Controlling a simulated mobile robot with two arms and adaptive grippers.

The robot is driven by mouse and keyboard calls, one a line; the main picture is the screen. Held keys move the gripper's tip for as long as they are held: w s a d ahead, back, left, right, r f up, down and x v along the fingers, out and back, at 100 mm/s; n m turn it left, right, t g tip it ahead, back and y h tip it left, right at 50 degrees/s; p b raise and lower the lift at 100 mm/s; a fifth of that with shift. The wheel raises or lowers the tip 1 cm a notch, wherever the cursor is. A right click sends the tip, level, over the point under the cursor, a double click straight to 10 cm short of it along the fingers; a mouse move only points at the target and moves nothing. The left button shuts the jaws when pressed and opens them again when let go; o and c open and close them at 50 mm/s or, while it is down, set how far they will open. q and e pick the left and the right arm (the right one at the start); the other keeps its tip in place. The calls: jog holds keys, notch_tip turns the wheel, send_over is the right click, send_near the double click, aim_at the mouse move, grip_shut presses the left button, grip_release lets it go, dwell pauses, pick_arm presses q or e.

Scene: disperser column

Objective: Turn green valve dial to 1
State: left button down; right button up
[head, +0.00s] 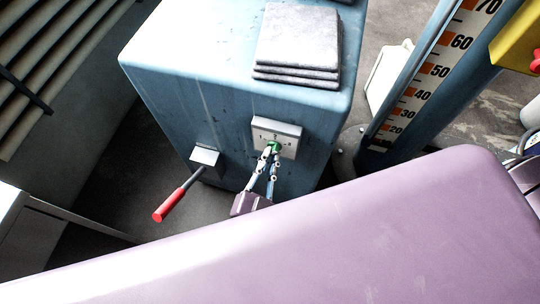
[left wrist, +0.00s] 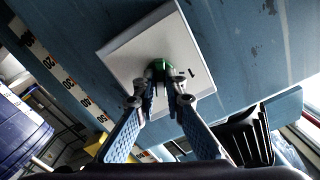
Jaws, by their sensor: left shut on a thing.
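The green valve dial (head: 275,146) sits on a light grey plate (head: 289,130) on the front face of a blue cabinet. My left gripper (head: 270,154) reaches up to the dial from below, with its two fingers shut on it. In the left wrist view the green dial (left wrist: 159,65) shows between the fingertips (left wrist: 160,76), which hide part of it. A dark mark like a 1 shows on the plate (left wrist: 130,55) just right of the dial. The dial's pointer direction cannot be made out. My right gripper is not in view.
A lever with a red grip (head: 169,206) sticks out of the blue cabinet (head: 195,75), left of the dial. Grey slabs (head: 297,40) are stacked on top. A numbered scale column (head: 430,70) stands to the right. My own purple arm covers the lower part of the head view.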

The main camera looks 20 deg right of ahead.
pick_arm(q)
jog(key=n, duration=0.5)
jog(key=shift+n, duration=0.3)
jog(key=n, duration=0.5)
jog(key=shift+s+f, duration=0.1)
jog(key=n+b, duration=0.1)
jog(key=n, duration=0.5)
jog(key=shift+n, duration=0.3)
jog(key=c, duration=2)
grip_release()
jog(key=v, duration=1.2)
